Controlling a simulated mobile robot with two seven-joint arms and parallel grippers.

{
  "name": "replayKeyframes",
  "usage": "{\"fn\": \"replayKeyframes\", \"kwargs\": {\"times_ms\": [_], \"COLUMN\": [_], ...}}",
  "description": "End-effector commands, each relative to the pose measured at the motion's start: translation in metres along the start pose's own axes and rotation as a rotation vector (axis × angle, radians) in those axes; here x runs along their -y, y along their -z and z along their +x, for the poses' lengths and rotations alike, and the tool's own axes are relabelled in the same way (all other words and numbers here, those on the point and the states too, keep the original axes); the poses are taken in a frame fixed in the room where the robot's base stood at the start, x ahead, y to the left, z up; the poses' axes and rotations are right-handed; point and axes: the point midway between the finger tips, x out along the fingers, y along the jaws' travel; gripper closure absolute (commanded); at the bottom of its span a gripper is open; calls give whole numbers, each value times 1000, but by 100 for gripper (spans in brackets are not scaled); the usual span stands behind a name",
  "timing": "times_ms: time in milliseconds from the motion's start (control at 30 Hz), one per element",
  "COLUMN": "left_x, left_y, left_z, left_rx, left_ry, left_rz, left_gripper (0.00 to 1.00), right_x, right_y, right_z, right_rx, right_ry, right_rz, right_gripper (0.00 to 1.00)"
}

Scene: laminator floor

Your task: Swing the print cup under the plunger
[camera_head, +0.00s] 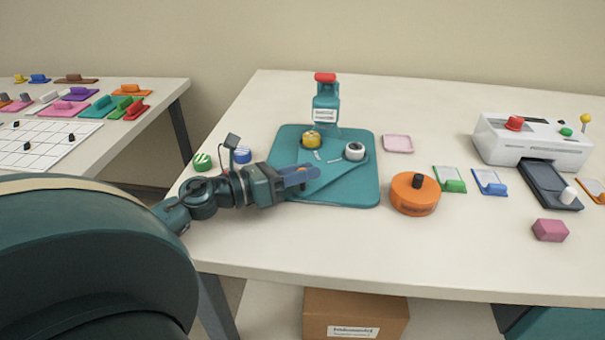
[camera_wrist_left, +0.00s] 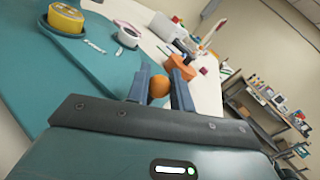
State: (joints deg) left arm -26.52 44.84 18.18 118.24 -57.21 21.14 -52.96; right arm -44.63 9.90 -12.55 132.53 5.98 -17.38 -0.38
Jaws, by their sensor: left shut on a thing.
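The teal press stands on the table, with a red-topped plunger head (camera_head: 325,103) over its base plate (camera_head: 365,190). A yellow round cup (camera_head: 311,141) sits low in front of the plunger head, slightly left of it. A white round cup (camera_head: 354,151) with a dark centre sits to its right. Both cups show in the wrist view, yellow (camera_wrist_left: 66,19) and white (camera_wrist_left: 129,36). My left gripper (camera_head: 305,175) is over the plate's left front part. In the wrist view its fingers are shut on an orange ball knob (camera_wrist_left: 158,87). The fingers hide this knob in the head view.
A green-and-white roll (camera_head: 202,161) and a blue one (camera_head: 242,155) stand left of the plate. An orange round block (camera_head: 414,194) stands close to its right. A pink tray (camera_head: 398,143) and a white laminator (camera_head: 530,142) are farther right.

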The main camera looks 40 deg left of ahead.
Motion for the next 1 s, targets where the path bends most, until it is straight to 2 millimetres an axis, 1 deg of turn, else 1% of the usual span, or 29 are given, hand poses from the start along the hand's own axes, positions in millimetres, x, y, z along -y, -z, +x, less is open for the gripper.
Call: {"fn": "replayKeyframes", "kwargs": {"times_ms": [267, 300, 500, 800, 867, 967, 1000], "left_x": [-1, 0, 0, 0, -1, -1, -1], "left_y": [-2, -2, -1, 0, 1, 1, 2], "left_z": [0, 0, 0, -2, -6, -19, -26], "left_rx": [5, 5, 3, 2, 2, 1, 1], "left_ry": [-2, -2, -2, -2, -3, -4, -5], "left_rz": [3, 3, 2, -1, -3, -5, -3], "left_gripper": [100, 74, 58, 57, 57, 57, 57], "right_x": [1, 1, 1, 1, 1, 1, 0], "right_y": [1, 0, -3, -6, -6, -7, -7], "right_z": [0, 0, 0, 1, 1, 1, 1], "right_rx": [1, 2, 9, 15, 15, 12, 9], "right_ry": [1, 2, 2, 3, 3, 2, 2], "right_rz": [-1, 0, 0, 1, 1, 0, -1], "right_gripper": [100, 100, 100, 100, 100, 100, 100]}}
